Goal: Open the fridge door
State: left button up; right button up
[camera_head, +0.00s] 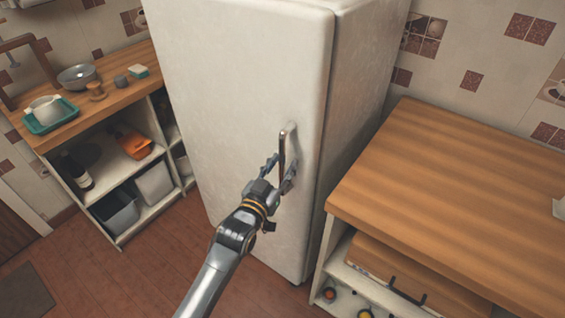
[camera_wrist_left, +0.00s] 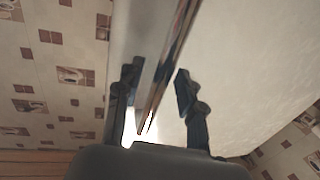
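The off-white fridge (camera_head: 240,80) stands in the middle of the head view, and its door looks shut. Its upright metal handle (camera_head: 290,135) is near the door's right edge. My left gripper (camera_head: 279,172) is at the lower part of the handle, one finger on each side of it. In the left wrist view the handle (camera_wrist_left: 165,70) runs between the two dark fingers (camera_wrist_left: 158,90). A gap shows between the handle and the right finger; whether the left finger touches it I cannot tell. My right gripper is not in view.
A wooden counter (camera_head: 460,180) with shelves stands close to the fridge's right. Another counter (camera_head: 110,85) at left carries a bowl (camera_head: 77,76) and a teal tray (camera_head: 50,116). The reddish floor (camera_head: 150,270) before the fridge is clear.

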pick_arm(q)
jog(key=shift+w+d, duration=0.1)
jog(key=shift+w, duration=0.2)
grip_shut()
